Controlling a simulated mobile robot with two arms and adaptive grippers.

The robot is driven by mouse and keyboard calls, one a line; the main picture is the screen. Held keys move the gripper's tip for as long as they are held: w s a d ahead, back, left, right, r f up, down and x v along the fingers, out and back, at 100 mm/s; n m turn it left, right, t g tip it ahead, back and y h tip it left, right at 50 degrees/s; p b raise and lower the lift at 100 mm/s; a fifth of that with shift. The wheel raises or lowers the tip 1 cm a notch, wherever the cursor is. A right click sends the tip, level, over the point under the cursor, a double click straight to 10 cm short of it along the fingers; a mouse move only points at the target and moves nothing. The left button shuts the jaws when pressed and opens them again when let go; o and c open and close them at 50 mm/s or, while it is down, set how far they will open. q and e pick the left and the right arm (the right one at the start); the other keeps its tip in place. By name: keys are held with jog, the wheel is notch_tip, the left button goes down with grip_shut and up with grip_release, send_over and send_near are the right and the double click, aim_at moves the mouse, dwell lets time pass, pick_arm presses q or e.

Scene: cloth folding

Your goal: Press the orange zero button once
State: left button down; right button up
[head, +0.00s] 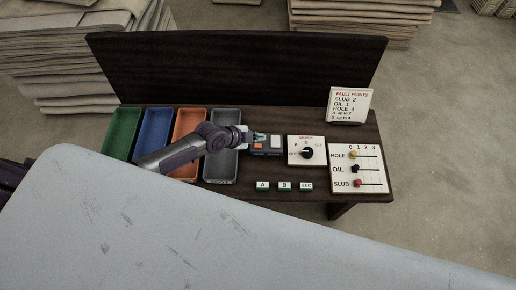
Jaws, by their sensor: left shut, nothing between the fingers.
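A small dark box (267,152) stands on the dark bench, between the grey tray and the white dial panel. A small orange patch, which looks like the orange zero button (257,146), shows at its left part. A pale panel (275,141) is on its right part. My left gripper (259,137) is shut and empty, over the left part of the box, close to the orange patch. I cannot tell whether the fingertips touch the button or hover above it. My right gripper is not in view.
Green, blue, orange and grey trays (223,172) line the bench's left. A dial panel (306,151), a slider board (359,184) and a fault card (350,105) are right. Three small labelled green-and-white blocks (284,186) lie in front. A pale surface (180,230) fills the foreground.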

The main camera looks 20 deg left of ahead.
aim_at(257, 147)
pick_arm(q)
jog(key=shift+f+b, duration=0.9)
jog(key=shift+f, duration=0.5)
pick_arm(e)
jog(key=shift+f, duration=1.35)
pick_arm(q)
jog(key=shift+f, duration=0.15)
jog(key=shift+f+b, duration=0.2)
jog(key=shift+b, duration=0.15)
jog(key=shift+f, duration=0.1)
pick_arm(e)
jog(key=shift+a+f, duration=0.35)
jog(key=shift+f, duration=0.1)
